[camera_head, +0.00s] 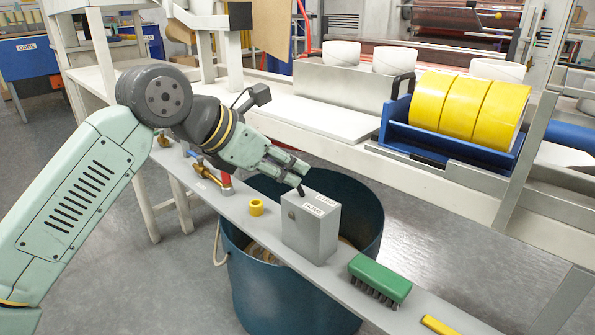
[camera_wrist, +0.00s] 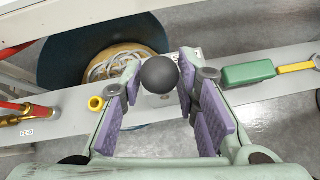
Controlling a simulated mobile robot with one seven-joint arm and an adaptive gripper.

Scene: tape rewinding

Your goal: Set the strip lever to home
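A grey box (camera_head: 309,232) with labels reading STRIP and HOME stands on the narrow grey shelf. A small dark piece of its lever (camera_head: 300,190) shows just below my fingertips. My gripper (camera_head: 294,166) is above the box top, angled down to the right. In the wrist view, the round black lever knob (camera_wrist: 160,74) sits between the tips of my open gripper (camera_wrist: 159,84). Narrow gaps seem to show on both sides of the knob. The knob hides most of the box there; a bit of label shows behind the right fingertip.
On the narrow shelf (camera_head: 233,207), a yellow ring (camera_head: 256,207) lies left of the box and a green brush (camera_head: 379,279) right of it. A blue bin (camera_head: 350,205) stands behind and below. Yellow tape rolls (camera_head: 465,105) sit in a blue holder at the back.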

